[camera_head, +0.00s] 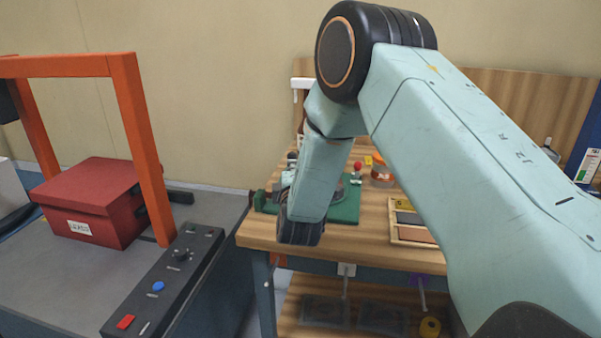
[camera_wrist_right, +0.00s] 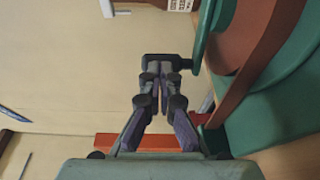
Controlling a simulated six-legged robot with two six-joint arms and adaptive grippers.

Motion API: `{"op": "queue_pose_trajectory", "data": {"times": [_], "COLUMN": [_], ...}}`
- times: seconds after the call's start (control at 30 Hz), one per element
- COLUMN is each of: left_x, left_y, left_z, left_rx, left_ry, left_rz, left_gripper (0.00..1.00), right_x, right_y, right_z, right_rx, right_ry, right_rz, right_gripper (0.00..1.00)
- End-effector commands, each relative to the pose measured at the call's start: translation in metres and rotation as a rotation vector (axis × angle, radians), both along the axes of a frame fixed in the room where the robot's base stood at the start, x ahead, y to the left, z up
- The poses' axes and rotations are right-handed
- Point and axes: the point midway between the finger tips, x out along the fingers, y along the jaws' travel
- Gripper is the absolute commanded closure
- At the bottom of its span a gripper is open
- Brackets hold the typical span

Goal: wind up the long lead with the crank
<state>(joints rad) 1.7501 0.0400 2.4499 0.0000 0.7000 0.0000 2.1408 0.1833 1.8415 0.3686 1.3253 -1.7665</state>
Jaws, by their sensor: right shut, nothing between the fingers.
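A green base (camera_head: 345,207) with winding gear on it stands at the left end of the wooden bench, largely hidden by my right arm. In the right wrist view, large green parts (camera_wrist_right: 285,105) and a curved red-brown band (camera_wrist_right: 262,60) fill the right side. A narrow green arm (camera_wrist_right: 207,40) runs down beside them, and a dark grey block (camera_wrist_right: 168,62) juts left from near it, just beyond my fingertips. My right gripper (camera_wrist_right: 160,88) is shut with its fingers together; whether it touches the block I cannot tell. I cannot make out the lead's run. My left gripper is out of view.
A partitioned wooden tray (camera_head: 412,240) lies right of the base, and a red knob (camera_head: 358,166) shows behind it. At left, a red box (camera_head: 95,200) sits under an orange frame (camera_head: 135,120) by a black control panel (camera_head: 165,285). A gap separates bench and conveyor.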

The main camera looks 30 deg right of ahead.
Motion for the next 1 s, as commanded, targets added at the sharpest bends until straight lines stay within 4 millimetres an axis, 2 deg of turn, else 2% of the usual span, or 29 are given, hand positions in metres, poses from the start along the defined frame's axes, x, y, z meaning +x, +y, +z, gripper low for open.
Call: {"op": "queue_pose_trajectory", "data": {"times": [0.33,1.0], "left_x": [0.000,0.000], "left_y": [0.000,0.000], "left_z": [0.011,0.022], "left_rx": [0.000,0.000], "left_ry": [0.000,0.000], "left_rz": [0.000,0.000], "left_gripper": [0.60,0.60], "right_x": [0.019,0.033], "right_y": [-0.002,-0.009], "right_z": [0.002,0.000], "right_rx": [0.000,0.000], "right_ry": [-0.002,0.000], "right_rz": [-0.237,-0.233], "right_gripper": [1.00,1.00]}}
